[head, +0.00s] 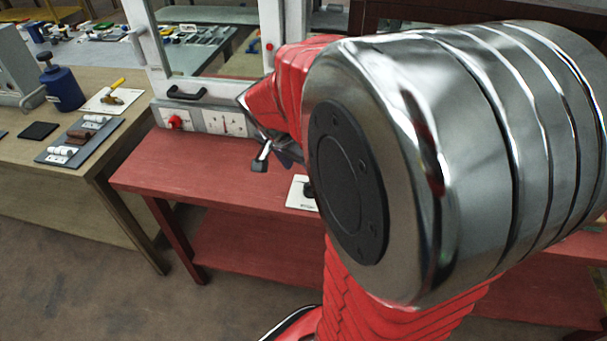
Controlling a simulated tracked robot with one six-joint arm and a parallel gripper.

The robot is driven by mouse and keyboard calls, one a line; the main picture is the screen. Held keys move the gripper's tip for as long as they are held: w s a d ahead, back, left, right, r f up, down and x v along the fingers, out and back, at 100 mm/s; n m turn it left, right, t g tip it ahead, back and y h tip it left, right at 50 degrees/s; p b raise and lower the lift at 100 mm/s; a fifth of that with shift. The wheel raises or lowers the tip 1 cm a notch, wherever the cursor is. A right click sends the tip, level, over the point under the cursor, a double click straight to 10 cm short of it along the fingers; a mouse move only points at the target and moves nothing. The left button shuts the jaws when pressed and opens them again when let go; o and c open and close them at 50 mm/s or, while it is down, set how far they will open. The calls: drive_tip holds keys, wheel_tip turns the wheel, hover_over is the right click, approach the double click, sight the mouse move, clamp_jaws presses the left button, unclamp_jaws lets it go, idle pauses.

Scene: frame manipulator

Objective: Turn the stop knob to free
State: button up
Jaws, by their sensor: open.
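A red knob (175,122) sits on a white plate at the left of the low front panel of a white frame (150,45) on the red table. I cannot read its markings or its setting. A second white plate beside it carries a thin red mark (225,123). My gripper (272,160) is in front of the panel, to the right of the knob and apart from it. It is open and no held thing shows; my arm hides part of it.
A black handle (187,94) is on the frame above the knob. A white plate with a black piece (308,190) lies on the red table (150,178), partly behind my arm. A wooden table (75,178) at left holds a blue bottle (63,88). My arm hides the right side.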

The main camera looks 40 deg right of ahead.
drive_tip(key=v, duration=0.2)
drive_tip(key=shift+a+r, duration=0.15)
drive_tip(key=shift+r, duration=0.2)
idle(0.4)
drive_tip(key=s+a+r+n+t+y, duration=0.2)
drive_tip(key=s+a+r+n, duration=0.1)
drive_tip(key=a+n, duration=0.4)
drive_tip(key=s+a+r+n+t+y, duration=0.2)
drive_tip(key=s+a+n, duration=0.4)
drive_tip(key=a, duration=0.8)
drive_tip(key=shift+r+n+t, duration=0.3)
drive_tip(key=shift+r+n, duration=0.25)
drive_tip(key=shift+n, duration=0.55)
drive_tip(key=shift+a, duration=0.1)
drive_tip(key=shift+c, duration=0.7)
